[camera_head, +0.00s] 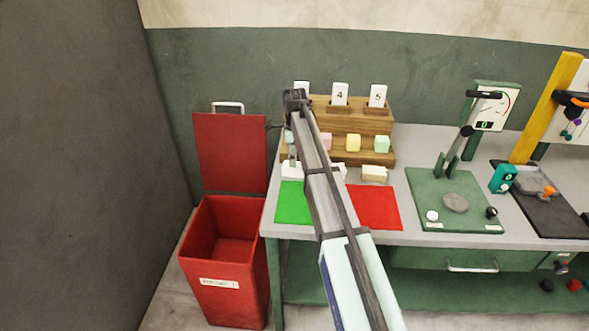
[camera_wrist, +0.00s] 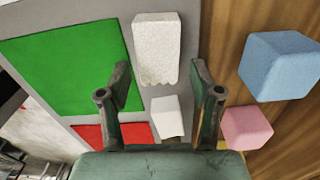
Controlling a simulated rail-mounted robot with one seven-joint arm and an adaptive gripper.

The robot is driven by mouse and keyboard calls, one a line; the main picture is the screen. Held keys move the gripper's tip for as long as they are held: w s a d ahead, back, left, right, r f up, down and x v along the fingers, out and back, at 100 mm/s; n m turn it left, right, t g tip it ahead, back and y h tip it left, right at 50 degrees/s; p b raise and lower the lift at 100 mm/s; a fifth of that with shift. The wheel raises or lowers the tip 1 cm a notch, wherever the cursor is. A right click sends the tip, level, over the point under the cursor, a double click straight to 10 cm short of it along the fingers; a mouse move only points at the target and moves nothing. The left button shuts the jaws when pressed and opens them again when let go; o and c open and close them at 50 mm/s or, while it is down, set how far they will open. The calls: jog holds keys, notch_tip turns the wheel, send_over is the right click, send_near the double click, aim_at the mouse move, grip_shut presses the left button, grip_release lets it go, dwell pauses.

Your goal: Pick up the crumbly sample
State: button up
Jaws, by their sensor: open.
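The crumbly sample (camera_wrist: 157,45) appears to be the pale, speckled block with a ragged lower edge, lying on the grey bench in the wrist view. In the head view a white block (camera_head: 290,171) at the back of the green mat seems to be the same one. My gripper (camera_wrist: 159,85) is open and empty, its two fingers apart with the sample beyond and between their tips. I cannot tell the remaining height. In the head view my arm hides part of this area.
A smaller white block (camera_wrist: 167,118) lies close by. Blue (camera_wrist: 281,66) and pink (camera_wrist: 246,127) foam cubes sit on the wooden rack at the right. Green (camera_wrist: 70,60) and red (camera_head: 374,207) mats lie in front. A red bin (camera_head: 225,270) stands left of the bench.

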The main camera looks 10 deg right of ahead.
aim_at(294, 170)
jog(key=shift+s+f+p, duration=0.15)
jog(key=shift+f+p, duration=0.75)
jog(key=shift+f, duration=1.65)
jog(key=c, duration=0.7)
